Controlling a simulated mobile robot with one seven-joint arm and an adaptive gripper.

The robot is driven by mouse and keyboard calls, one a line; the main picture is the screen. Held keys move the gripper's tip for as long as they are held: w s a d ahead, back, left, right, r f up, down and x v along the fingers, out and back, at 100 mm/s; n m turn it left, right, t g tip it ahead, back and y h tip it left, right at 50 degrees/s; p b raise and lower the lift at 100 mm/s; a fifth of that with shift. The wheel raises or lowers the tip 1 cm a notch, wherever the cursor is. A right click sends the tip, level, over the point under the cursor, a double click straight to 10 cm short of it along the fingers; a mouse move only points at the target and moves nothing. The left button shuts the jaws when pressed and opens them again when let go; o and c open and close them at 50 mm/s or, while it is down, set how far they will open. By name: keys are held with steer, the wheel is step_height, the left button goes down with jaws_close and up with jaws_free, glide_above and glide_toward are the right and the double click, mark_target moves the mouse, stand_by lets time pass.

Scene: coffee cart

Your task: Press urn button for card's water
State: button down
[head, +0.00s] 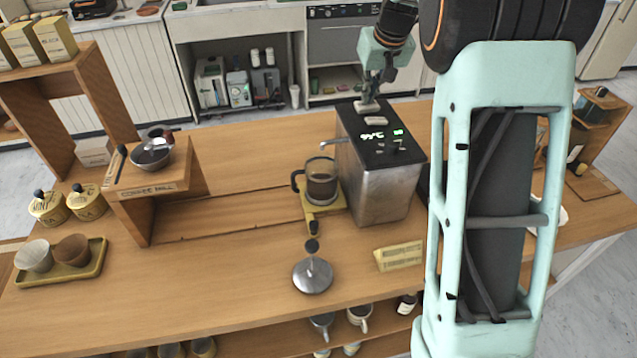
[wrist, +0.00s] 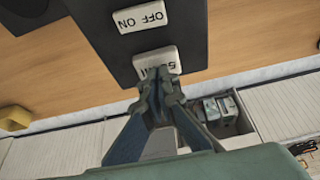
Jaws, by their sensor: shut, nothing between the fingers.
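The metal urn (head: 382,185) stands on the cart with a black top and a green lit display (head: 372,135) that seems to read 99°C. In the wrist view, a white button (wrist: 152,62) marked with a partly hidden "50" lies near the urn's back edge. A white OFF ON switch (wrist: 143,17) is beyond it. My gripper (head: 368,98) is shut and empty, its fingertips at the "50" button; I cannot tell whether they press it.
A wooden stand (head: 165,190) with a bowl and a tray (head: 62,270) with two cups are at left.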

steer(key=shift+f, duration=0.4)
steer(key=shift+r, duration=0.2)
steer(key=shift+r+p, duration=0.6)
steer(key=shift+r, duration=0.3)
steer(key=shift+r, duration=0.1)
stand_by(1.1)
step_height(320, 180, up, 5)
steer(key=p, duration=0.4)
steer(key=shift+f, duration=0.2)
